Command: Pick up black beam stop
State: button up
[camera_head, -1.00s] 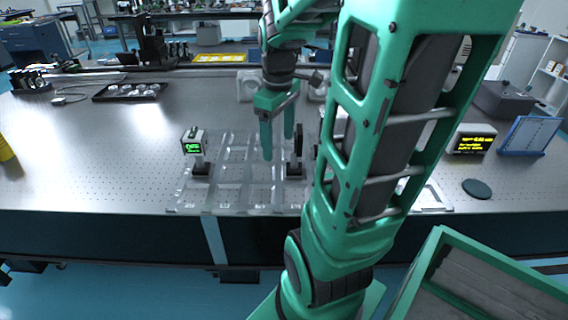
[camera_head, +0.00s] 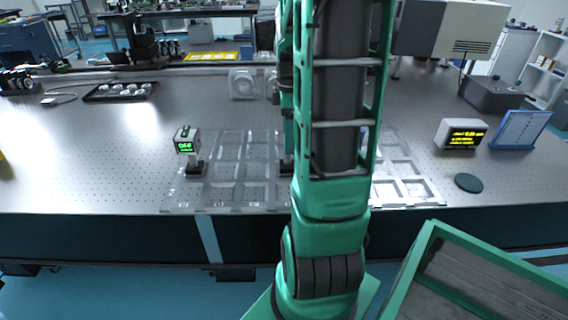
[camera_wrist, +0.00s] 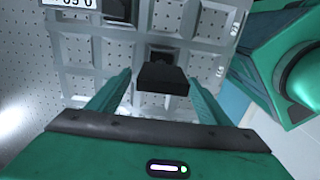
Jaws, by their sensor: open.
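The black beam stop (camera_wrist: 163,79) is in the wrist view, seen from above, its dark top between my two fingers. Its base sits in a compartment of the clear grid tray (camera_wrist: 215,60). In the head view my arm hides most of it; only a dark bit of base (camera_head: 286,167) shows beside the arm. My gripper (camera_wrist: 158,76) is open, one finger on each side of the beam stop, with gaps visible on both sides. Whether the fingers reach down to its height is hard to tell. In the head view my arm mostly covers the gripper.
A small meter with a green display (camera_head: 187,141) stands in the tray's left part. A yellow-text display box (camera_head: 461,134), blue panel (camera_head: 520,130) and dark disc (camera_head: 468,183) are to the right. A black tray (camera_head: 120,91) lies back left.

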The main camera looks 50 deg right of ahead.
send_over(286, 166)
jog(key=d, duration=0.1)
jog(key=shift+w+d+f, duration=0.1)
jog(key=shift+d+f, duration=0.05)
jog(key=shift+f, duration=2.6)
